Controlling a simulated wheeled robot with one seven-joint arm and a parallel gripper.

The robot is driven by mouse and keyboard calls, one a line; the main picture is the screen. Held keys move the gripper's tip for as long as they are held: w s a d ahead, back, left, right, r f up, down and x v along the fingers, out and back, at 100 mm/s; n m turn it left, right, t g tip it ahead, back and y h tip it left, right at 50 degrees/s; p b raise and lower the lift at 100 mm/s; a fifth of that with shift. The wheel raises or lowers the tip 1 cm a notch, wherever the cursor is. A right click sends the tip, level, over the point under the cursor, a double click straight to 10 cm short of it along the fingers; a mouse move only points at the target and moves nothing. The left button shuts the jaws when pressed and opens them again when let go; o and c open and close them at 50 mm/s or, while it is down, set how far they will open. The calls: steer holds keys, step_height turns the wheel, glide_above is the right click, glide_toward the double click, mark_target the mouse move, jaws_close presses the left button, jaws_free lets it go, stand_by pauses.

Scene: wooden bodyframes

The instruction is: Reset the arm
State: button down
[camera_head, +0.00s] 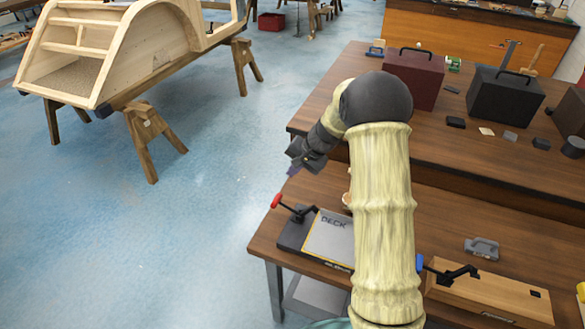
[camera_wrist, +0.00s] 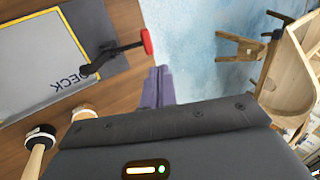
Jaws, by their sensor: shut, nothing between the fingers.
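My gripper (camera_head: 294,170) hangs at the end of my bent arm, above the left edge of the near wooden table (camera_head: 480,220). In the wrist view its fingers (camera_wrist: 157,88) are together with nothing between them. Below it on the table lies a dark board with a grey plate marked "DECK" (camera_head: 332,234). A black clamp with a red handle (camera_head: 277,200) sits at the board's corner, and its red end (camera_wrist: 147,42) is close to the fingers in the wrist view. My arm hides part of the table and the board's right side.
A wooden box with a black clamp (camera_head: 490,290) and a grey handled block (camera_head: 482,247) lie at the right. Toolboxes stand on the table behind, one dark red (camera_head: 415,77), one black (camera_head: 503,97). A wooden bodyframe (camera_head: 130,45) stands left on trestles. Blue floor between is clear.

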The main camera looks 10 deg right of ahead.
steer(key=s+r+n+h, duration=0.2)
steer(key=s+r+n, duration=0.1)
steer(key=s, duration=1.1)
steer(key=s+d+r+n+h, duration=0.1)
steer(key=s+r+n+h, duration=0.2)
steer(key=s, duration=1.1)
steer(key=shift+s+d+r+n+g, duration=0.25)
steer(key=shift+s+r+n+g, duration=0.05)
steer(key=shift+s, duration=0.1)
